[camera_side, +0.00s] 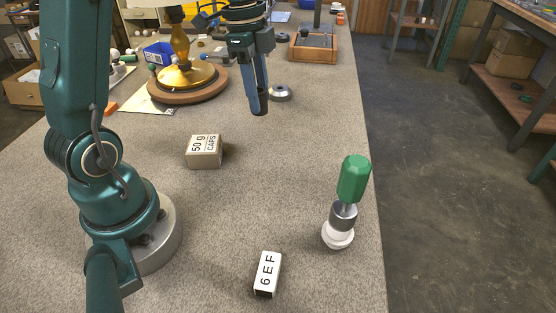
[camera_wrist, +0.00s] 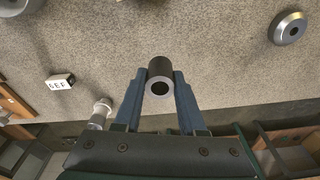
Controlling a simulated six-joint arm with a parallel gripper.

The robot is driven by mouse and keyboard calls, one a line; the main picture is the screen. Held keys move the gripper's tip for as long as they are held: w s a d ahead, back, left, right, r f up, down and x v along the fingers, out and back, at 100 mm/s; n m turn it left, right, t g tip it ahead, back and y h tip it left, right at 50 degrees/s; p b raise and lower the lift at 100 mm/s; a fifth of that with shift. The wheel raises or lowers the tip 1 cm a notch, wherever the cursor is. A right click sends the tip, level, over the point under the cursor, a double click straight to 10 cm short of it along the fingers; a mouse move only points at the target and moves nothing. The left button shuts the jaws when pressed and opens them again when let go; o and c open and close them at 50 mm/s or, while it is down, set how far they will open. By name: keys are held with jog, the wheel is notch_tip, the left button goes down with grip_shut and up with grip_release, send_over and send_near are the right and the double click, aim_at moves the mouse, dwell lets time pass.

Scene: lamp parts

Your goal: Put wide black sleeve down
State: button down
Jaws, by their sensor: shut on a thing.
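The wide black sleeve (camera_side: 261,107) is held at the fingertips of my gripper (camera_side: 259,98) in the side view, in front of the lamp base. In the wrist view the sleeve (camera_wrist: 160,68) is a short dark cylinder with a paler ring-shaped end and a round hole. The two blue fingers of my gripper (camera_wrist: 162,80) press on it from either side. The sleeve appears held above the grey speckled table (camera_side: 270,160); the exact gap below it is hard to tell.
A grey metal ring (camera_side: 280,93) lies just right of the sleeve. The brass lamp (camera_side: 183,76) on its round wooden base stands left. The middle table is clear.

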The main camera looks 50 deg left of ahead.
jog(key=shift+m, duration=0.5)
jog(key=w+d+f, duration=0.1)
jog(key=d+f, duration=0.1)
jog(key=d, duration=0.2)
jog(key=w+d+f, duration=0.1)
jog(key=d+f, duration=0.2)
jog(key=d, duration=0.2)
jog(key=w+d+f, duration=0.1)
jog(key=d+f, duration=0.1)
jog(key=d, duration=0.2)
jog(key=shift+w+d+f, duration=0.3)
jog(key=shift+w, duration=0.1)
jog(key=shift+f, duration=1.9)
jog(key=shift+f, duration=0.1)
jog(key=shift+c, duration=2.4)
grip_release()
